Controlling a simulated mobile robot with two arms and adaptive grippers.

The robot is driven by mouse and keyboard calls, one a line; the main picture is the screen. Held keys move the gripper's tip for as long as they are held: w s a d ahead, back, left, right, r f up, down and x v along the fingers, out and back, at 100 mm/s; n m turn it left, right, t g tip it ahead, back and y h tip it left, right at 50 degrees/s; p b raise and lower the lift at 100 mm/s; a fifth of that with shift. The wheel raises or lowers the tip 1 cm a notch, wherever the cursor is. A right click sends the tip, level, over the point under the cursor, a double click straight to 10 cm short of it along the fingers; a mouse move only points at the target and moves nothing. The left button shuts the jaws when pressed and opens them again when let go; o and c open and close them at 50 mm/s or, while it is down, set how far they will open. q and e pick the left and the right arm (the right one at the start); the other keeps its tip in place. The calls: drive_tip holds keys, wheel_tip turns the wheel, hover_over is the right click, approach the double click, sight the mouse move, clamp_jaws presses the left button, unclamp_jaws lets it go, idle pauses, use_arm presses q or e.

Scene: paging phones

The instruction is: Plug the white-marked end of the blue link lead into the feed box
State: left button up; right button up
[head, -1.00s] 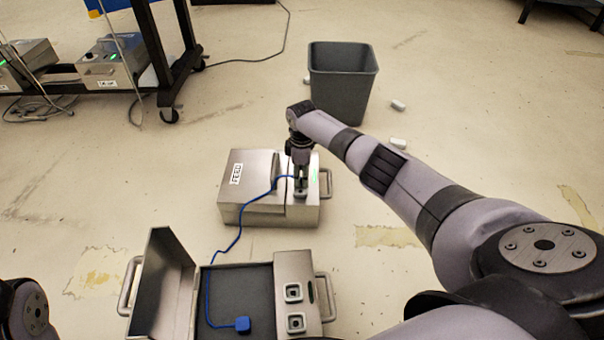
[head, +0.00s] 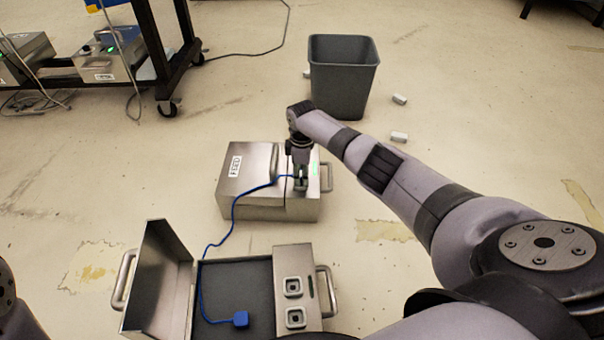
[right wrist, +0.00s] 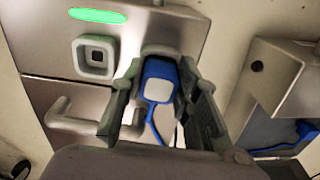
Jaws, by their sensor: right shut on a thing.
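The steel feed box (head: 243,190), labelled FEED, stands on the floor in the middle of the head view. Its green light (right wrist: 98,16) and one empty white-framed socket (right wrist: 95,57) show in the right wrist view. My right gripper (head: 300,185) is shut on the blue plug (right wrist: 160,82), whose face has a white square, at the feed box's right part. The plug hides what lies behind it, so I cannot tell whether it is seated. The blue lead (head: 225,234) runs to a plain blue plug (head: 240,319) in the open case. My left gripper is out of view.
The open steel case (head: 255,252) is in front of the feed box, with two sockets on its right panel (head: 310,258). A grey bin (head: 343,80) stands behind, with small pale blocks (head: 399,137) near it. A wheeled cart (head: 160,75) is at the far left.

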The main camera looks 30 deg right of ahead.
drive_tip(key=shift+f, duration=0.35)
drive_tip(key=o, duration=1.3)
drive_tip(key=shift+c, duration=0.2)
drive_tip(key=shift+r, duration=0.1)
wheel_tip(320, 180, up, 12)
